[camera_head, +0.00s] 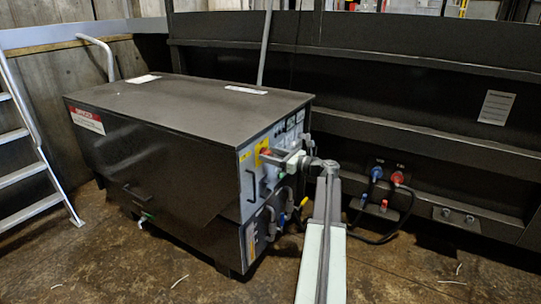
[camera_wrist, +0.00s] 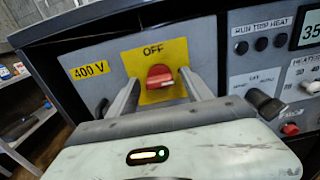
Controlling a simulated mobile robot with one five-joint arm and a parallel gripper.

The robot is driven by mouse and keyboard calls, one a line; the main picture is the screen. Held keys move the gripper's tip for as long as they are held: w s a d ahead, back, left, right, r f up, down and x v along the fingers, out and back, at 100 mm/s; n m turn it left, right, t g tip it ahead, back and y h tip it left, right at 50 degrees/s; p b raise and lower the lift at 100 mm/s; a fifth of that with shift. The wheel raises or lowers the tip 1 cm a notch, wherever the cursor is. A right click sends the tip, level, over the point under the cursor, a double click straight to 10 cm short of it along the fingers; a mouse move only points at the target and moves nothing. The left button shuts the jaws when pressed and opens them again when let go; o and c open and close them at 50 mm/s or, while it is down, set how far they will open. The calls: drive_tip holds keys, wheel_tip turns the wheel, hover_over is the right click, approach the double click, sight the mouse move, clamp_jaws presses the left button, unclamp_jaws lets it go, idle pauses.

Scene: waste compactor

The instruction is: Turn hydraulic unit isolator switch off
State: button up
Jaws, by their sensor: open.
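The hydraulic unit (camera_head: 150,150) is a dark box with a grey control panel on its right end. The isolator switch (camera_wrist: 160,76) is a red rotary knob on a yellow plate (camera_wrist: 178,52) marked OFF above it. It also shows small in the head view (camera_head: 265,151). My gripper (camera_wrist: 160,78) is open, with one finger on the left and one on the right of the knob. Whether either finger touches it I cannot tell. In the head view my gripper (camera_head: 283,158) reaches the panel from the right. The knob's exact pointing is unclear.
A 400 V label (camera_wrist: 89,71) is left of the plate. Right of it are RUN/TRIP/HEAT lamps (camera_wrist: 261,44), a black selector knob (camera_wrist: 264,102) and a red button (camera_wrist: 290,129). Hoses (camera_head: 271,215) and cables hang below the panel. A ladder (camera_head: 35,150) stands left.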

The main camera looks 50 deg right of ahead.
clamp_jaws()
drive_tip(key=shift+w+d, duration=0.1)
drive_tip(key=n, duration=0.8)
drive_tip(key=shift+n, duration=0.3)
drive_tip(key=n, duration=0.4)
drive_tip(key=shift+s+n, duration=0.2)
drive_tip(key=shift+n, duration=2.4)
